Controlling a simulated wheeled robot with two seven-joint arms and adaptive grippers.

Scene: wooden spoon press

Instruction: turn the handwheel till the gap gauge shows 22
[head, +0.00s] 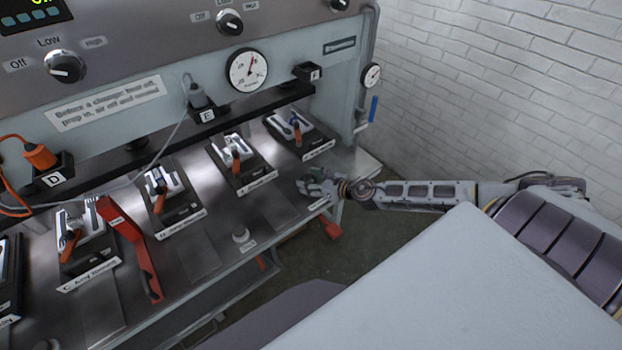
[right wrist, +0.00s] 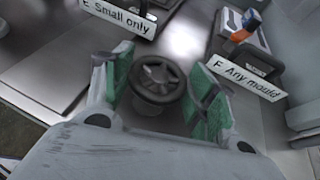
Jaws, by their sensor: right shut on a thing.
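My right gripper (head: 316,186) reaches in from the right to the front of the metal bench, near the station F plate. In the right wrist view its two green-padded fingers (right wrist: 160,84) are on either side of a small dark handwheel (right wrist: 158,80) with spokes, and they are shut on it. In the head view the gripper hides the wheel. A white round dial (head: 247,70) with a red needle is on the panel, and a smaller dial (head: 371,75) is at the machine's right end. I cannot read either, nor tell which is the gap gauge. My left gripper is not in view.
Several stations with orange-handled clamps line the bench, such as station F (head: 299,133) and station E (head: 240,160). A long red tool (head: 134,250) lies at the left. A pale knob (head: 241,236) stands near the bench edge. A brick wall (head: 500,80) is at the right.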

